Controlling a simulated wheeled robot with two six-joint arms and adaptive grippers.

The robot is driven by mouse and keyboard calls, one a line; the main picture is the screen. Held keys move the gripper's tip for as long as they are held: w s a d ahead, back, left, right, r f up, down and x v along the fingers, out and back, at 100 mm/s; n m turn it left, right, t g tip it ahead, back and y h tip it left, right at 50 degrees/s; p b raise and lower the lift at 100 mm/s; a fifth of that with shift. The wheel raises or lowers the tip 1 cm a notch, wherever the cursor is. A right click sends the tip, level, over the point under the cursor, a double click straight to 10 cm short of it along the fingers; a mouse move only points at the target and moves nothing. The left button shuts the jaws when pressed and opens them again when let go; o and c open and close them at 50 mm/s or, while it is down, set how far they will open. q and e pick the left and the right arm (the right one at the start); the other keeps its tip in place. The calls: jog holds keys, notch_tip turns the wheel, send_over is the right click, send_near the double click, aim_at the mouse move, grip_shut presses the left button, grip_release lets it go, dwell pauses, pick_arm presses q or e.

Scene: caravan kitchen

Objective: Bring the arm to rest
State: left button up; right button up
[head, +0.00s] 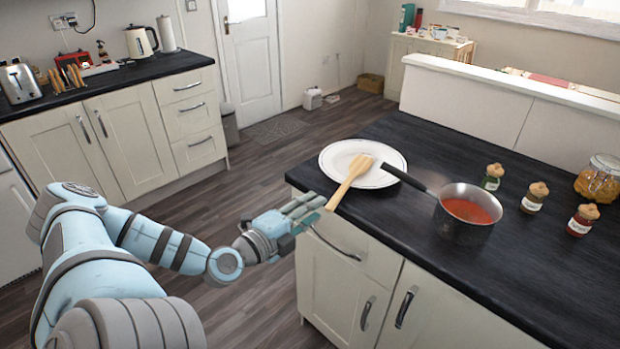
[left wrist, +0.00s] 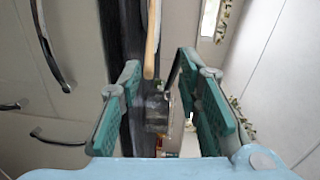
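My left arm reaches in from the left in the head view. Its gripper (head: 308,209) is in front of the island counter's near left corner, by the end of the wooden spatula's handle. In the left wrist view the two green finger pads (left wrist: 165,105) stand apart with nothing held between them. The wooden spatula (head: 352,178) rests on the white plate (head: 336,155), its handle pointing out over the counter edge. In the left wrist view the handle (left wrist: 152,40) shows beyond the fingertips. My right gripper is not in view.
A saucepan of red sauce (head: 464,215) stands on the black island counter (head: 545,265), its handle pointing toward the plate. Several jars (head: 534,198) stand to its right. Drawer and door handles (head: 335,245) stick out just below my gripper. Open floor (head: 250,190) lies left of the island.

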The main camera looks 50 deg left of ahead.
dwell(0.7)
pick_arm(q)
jog(key=s+a+f+n+g+y, duration=0.2)
jog(key=s+a+f+n+y, duration=0.1)
jog(key=a+f, duration=0.4)
jog(key=s+a+f+n+g+y, duration=0.3)
jog(key=a+f, duration=0.3)
jog(key=a, duration=0.3)
jog(key=s+a+f+n+g+y, duration=0.1)
jog(key=s+a+f+n+g, duration=0.1)
jog(key=s+f, duration=0.4)
jog(key=s+a+f+n+g, duration=0.1)
jog(key=s+f+n+g, duration=0.2)
jog(key=f, duration=0.6)
jog(key=s+d+f+n+g+h+p, duration=0.1)
jog(key=s+d+f+n+g+h, duration=0.3)
jog(key=s+d+f, duration=1.25)
jog(key=s+d+f+h, duration=0.1)
jog(key=s+d+f, duration=0.1)
jog(key=d, duration=0.5)
jog(key=s+d+f+n+g+h, duration=0.1)
jog(key=d+f+h, duration=0.1)
jog(key=d+f, duration=0.3)
jog(key=d, duration=0.3)
jog(key=shift+s+f+n+g, duration=0.3)
jog(key=shift+s, duration=0.1)
